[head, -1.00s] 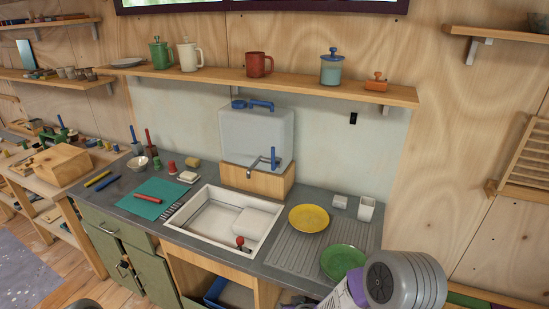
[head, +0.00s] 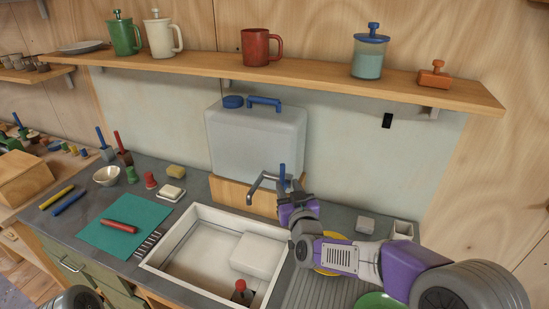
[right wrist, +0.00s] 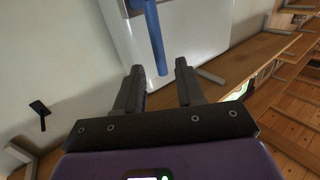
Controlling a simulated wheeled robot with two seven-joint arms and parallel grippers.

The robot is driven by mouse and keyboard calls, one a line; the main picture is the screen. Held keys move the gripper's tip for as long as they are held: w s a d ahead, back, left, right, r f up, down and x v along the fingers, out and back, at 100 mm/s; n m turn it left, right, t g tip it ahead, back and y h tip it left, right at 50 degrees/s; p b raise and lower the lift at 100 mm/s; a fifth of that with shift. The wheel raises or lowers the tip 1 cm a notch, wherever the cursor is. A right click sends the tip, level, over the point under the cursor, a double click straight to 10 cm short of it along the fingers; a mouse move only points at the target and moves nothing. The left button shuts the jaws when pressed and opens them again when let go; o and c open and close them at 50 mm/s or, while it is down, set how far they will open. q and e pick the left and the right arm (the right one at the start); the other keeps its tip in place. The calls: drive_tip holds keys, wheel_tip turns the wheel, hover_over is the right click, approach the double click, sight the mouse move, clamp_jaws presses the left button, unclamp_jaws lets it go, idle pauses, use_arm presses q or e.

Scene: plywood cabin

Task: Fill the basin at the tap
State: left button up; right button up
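The tap has a grey bent spout (head: 258,184) and an upright blue lever (head: 282,174). It stands at the wooden box front below a translucent water container (head: 258,142) with a blue cap and handle. The white basin (head: 172,248) is set in the counter below the spout; no water can be made out in it. My right gripper (head: 290,192) is at the lever. In the right wrist view its two fingers (right wrist: 160,78) are apart, with the blue lever (right wrist: 156,48) between or just beyond their tips. My left gripper is not in view.
A white block-like thing (head: 258,254) and a red-topped item (head: 242,290) are at the basin. A yellow plate (head: 328,268), partly hidden by my arm, and a green plate (head: 376,301) are on the right. A shelf (head: 220,66) with mugs runs above.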

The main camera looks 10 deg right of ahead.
sight(283, 172)
drive_tip(key=shift+w+d+r, duration=0.1)
drive_tip(key=shift+w+r, duration=0.3)
drive_tip(key=shift+r, duration=0.25)
drive_tip(key=shift+w+f, duration=0.1)
drive_tip(key=shift+w, duration=2.95)
clamp_jaws()
